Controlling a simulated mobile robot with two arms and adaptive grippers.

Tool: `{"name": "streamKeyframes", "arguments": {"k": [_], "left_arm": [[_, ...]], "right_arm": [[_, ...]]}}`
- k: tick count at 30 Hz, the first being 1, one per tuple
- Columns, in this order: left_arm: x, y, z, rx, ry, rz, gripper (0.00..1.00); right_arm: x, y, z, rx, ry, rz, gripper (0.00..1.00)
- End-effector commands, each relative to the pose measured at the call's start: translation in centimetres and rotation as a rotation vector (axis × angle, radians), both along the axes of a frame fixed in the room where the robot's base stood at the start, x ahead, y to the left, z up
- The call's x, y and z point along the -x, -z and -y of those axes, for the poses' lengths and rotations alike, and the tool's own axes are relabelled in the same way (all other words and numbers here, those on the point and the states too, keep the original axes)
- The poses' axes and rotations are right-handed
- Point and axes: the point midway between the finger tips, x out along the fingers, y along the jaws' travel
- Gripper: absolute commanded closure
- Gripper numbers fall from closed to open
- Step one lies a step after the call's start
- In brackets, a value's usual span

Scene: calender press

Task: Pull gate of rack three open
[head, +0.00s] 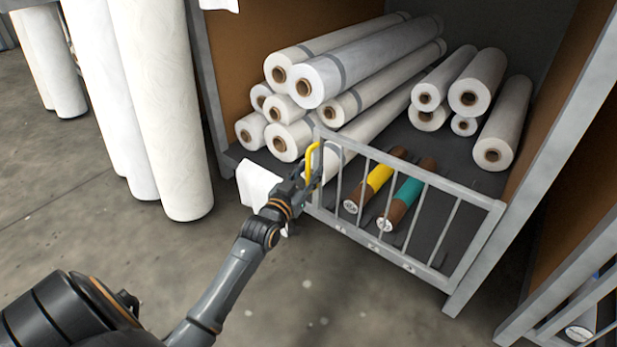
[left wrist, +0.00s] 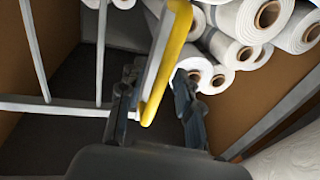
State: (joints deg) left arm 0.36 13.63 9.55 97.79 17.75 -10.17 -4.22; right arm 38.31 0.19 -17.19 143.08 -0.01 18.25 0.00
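The grey barred gate (head: 408,176) stands upright across the right part of the rack's front opening; I cannot tell whether it is slightly ajar. Its yellow handle (head: 313,163) is at the gate's left end. My left gripper (head: 308,183) is at this handle. In the left wrist view the handle (left wrist: 167,60) runs between the two fingers of my left gripper (left wrist: 158,80). The fingers are apart, with a visible gap beside the handle. My right gripper is not in view.
White rolls (head: 340,75) are stacked inside the rack, with a yellow-banded roll (head: 375,181) and a teal-banded roll (head: 405,197) behind the gate. Tall white rolls (head: 160,110) stand at left. A white sheet (head: 257,184) hangs beside my gripper. The floor (head: 345,290) before the gate is clear.

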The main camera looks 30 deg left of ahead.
Motion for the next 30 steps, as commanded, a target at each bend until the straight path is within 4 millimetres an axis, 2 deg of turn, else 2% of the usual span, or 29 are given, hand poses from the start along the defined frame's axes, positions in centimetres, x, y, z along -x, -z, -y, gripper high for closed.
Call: {"name": "streamKeyframes", "arguments": {"k": [8,13,14,27,28,30], "left_arm": [[-0.1,0.0,0.0,0.000,0.000,-0.001,0.66],[-0.1,0.0,0.0,0.000,0.000,0.000,0.98],[-0.1,0.0,0.0,0.000,0.000,0.000,1.00],[0.4,-0.2,-0.1,0.001,-0.010,-0.002,1.00],[0.6,-0.2,-0.2,0.002,-0.014,-0.002,1.00],[1.1,-0.3,-0.3,0.002,-0.027,-0.004,1.00]], "right_arm": [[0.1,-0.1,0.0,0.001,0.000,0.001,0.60],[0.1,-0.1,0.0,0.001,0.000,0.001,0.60],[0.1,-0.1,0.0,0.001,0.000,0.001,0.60],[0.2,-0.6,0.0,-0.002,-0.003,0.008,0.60],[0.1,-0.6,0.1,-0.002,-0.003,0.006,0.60],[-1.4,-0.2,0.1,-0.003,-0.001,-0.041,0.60]]}}
